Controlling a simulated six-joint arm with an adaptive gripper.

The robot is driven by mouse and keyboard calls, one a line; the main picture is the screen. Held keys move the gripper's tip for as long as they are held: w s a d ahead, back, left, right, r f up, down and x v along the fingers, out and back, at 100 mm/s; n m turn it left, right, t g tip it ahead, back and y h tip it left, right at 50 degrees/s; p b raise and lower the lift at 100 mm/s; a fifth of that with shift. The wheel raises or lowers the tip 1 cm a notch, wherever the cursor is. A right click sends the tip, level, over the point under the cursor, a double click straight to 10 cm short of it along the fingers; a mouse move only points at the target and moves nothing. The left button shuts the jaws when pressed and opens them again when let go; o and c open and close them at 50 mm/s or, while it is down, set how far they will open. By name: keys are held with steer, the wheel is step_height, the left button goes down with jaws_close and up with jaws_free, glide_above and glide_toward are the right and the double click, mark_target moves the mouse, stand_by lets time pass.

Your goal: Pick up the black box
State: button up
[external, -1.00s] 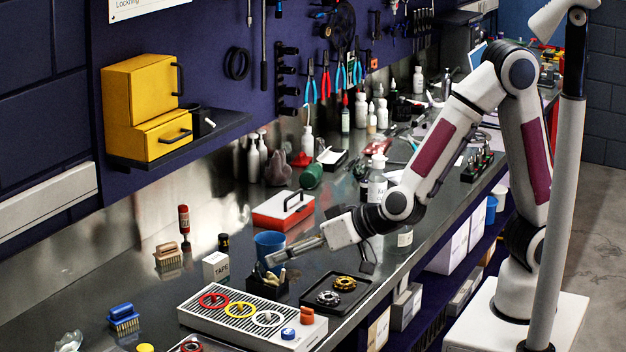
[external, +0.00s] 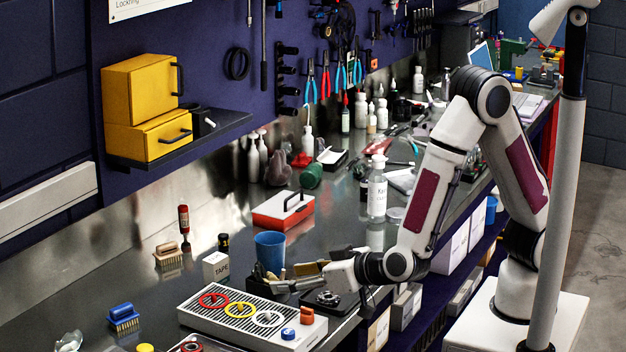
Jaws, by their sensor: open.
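A small black open-topped box (external: 256,291) holding a few light-coloured items stands on the bench in front of the blue cup (external: 269,248), behind the ribbed white tray. My gripper (external: 282,282) is low over the bench, pointing left, with its jaws apart. Its fingertips are at the right side of the black box and partly hide it. I cannot tell whether they touch it.
The ribbed white tray (external: 250,322) with coloured rings lies in front. A flat black tray (external: 338,305) holding round metal parts lies beneath my wrist. A white tape box (external: 216,266) stands left of the cup. A red-and-white case (external: 283,211) stands behind.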

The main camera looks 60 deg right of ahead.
mark_target(270, 280)
steer(key=shift+w, duration=0.1)
steer(key=shift+x, duration=1.2)
steer(key=shift+x, duration=2.6)
steer(key=shift+d, duration=0.2)
steer(key=c, duration=1.2)
